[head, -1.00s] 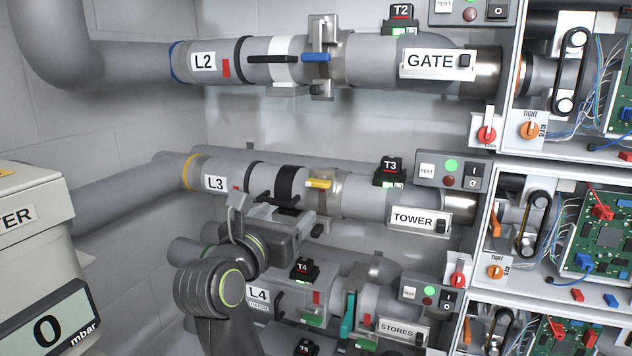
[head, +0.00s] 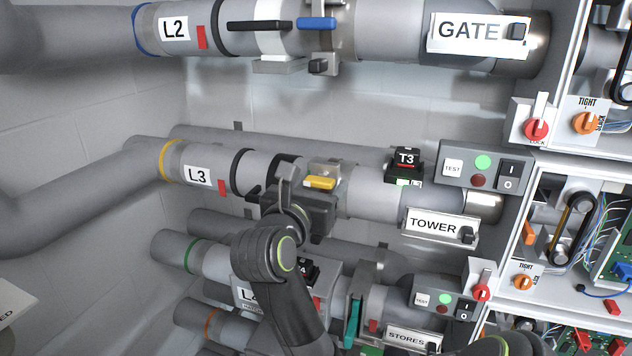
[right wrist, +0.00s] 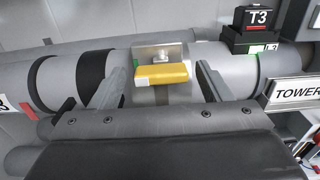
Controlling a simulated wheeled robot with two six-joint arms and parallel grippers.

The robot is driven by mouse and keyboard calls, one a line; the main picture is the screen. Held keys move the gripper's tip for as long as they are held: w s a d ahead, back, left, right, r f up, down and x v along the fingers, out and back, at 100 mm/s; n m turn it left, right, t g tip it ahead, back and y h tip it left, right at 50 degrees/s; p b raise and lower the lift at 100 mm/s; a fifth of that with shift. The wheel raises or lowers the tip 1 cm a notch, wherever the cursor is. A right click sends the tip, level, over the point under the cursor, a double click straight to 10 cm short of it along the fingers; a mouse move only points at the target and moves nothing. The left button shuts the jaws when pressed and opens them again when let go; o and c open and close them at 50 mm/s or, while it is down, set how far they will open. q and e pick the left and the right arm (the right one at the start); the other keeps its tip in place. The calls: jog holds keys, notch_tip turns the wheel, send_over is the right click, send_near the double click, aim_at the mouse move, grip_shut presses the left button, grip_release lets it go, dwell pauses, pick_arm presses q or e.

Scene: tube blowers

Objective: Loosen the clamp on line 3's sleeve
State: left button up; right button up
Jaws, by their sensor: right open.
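Line 3 is the grey pipe with the L3 label (head: 198,176) in the head view. A dark sleeve band (right wrist: 93,76) goes around it, left of a yellow handle (head: 319,182) on a grey metal fitting. A black lever (head: 254,191) shows at the band, partly hidden by my gripper. My right gripper (head: 308,192) is in front of the pipe at the fitting. In the right wrist view the yellow handle (right wrist: 161,74) lies between its two spread fingers, with a gap on each side. I cannot tell how deep it sits. My left gripper is out of view.
Line 2 (head: 380,28) runs above, with a blue handle (head: 317,23). Line 4, with a teal upright lever (head: 354,320), runs close below my arm. The T3 box (head: 405,165) and TOWER plate (head: 433,227) are to the right, beside open cabinets.

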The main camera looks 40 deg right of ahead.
jog(key=shift+s+a+r, duration=0.15)
jog(key=shift+s, duration=0.05)
jog(key=shift+c, duration=1.5)
jog(key=c, duration=0.7)
jog(key=shift+r+n+p, duration=0.1)
jog(key=shift+n+p, duration=0.7)
jog(key=shift+p, duration=0.1)
jog(key=n+p, duration=0.2)
jog(key=shift+n, duration=0.3)
jog(key=n+p, duration=0.1)
jog(key=n, duration=0.1)
jog(key=shift+n+p, duration=0.3)
jog(key=shift+n, duration=0.9)
jog(key=n, duration=0.2)
jog(key=shift+n, duration=0.4)
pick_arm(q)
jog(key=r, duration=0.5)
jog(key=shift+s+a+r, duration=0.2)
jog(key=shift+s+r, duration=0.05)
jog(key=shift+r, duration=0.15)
pick_arm(e)
jog(key=n, duration=0.6)
jog(key=shift+n, duration=0.3)
